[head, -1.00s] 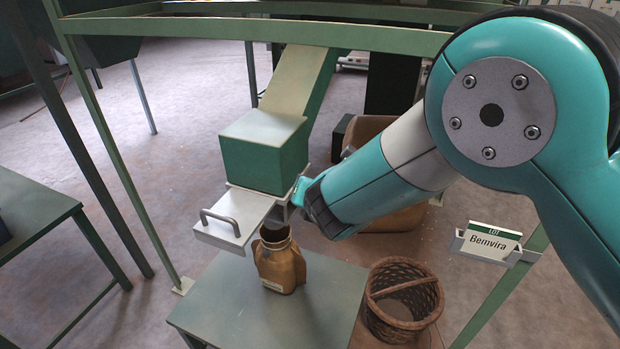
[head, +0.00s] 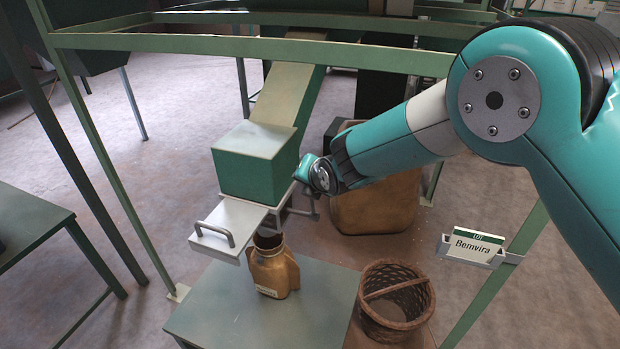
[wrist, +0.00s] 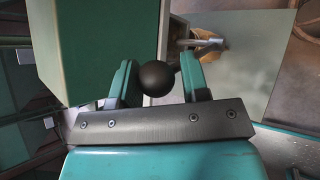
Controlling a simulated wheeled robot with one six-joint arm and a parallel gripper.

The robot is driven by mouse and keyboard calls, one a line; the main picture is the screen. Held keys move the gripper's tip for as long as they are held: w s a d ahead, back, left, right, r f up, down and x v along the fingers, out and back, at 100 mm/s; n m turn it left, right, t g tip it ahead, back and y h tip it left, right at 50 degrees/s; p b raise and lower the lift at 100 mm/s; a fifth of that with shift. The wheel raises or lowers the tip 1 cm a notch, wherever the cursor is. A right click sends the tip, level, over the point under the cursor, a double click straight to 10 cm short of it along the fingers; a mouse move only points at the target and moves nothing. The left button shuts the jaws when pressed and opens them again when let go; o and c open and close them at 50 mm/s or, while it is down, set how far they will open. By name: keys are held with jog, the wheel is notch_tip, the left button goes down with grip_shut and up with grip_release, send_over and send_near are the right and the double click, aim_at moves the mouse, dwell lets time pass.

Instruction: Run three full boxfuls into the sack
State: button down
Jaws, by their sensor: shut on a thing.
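The green box (head: 250,172) sits under a sloping chute (head: 288,92). A pale slide plate (head: 228,222) with a bar handle sticks out at its lower left. The brown sack (head: 273,272) stands upright on the table below, its dark mouth open beneath the plate and box. My gripper (head: 310,172) is at the right side of the box. In the wrist view my gripper (wrist: 157,80) is shut on a round black knob (wrist: 155,78), with the green box (wrist: 95,45) close on the left. Whether anything is inside the box or sack is hidden.
A green-topped table (head: 235,312) bears the sack. A wicker basket (head: 397,318) stands to its right, and a large tan bin (head: 378,208) behind. Green frame rails (head: 290,42) surround the box. A "Bemvira" lot sign (head: 476,246) hangs on the right.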

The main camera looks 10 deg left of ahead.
jog(key=shift+w+a+r, duration=0.15)
jog(key=shift+a+r, duration=0.15)
jog(key=shift+r, duration=0.05)
jog(key=c, duration=0.7)
grip_release()
jog(key=shift+c, duration=0.2)
jog(key=shift+w+f, duration=0.1)
jog(key=shift+f, duration=0.05)
jog(key=shift+f, duration=0.1)
jog(key=shift+d, duration=0.1)
jog(key=b+v, duration=0.3)
jog(key=v, duration=1.4)
jog(key=shift+d+b, duration=0.2)
jog(key=shift+b, duration=0.2)
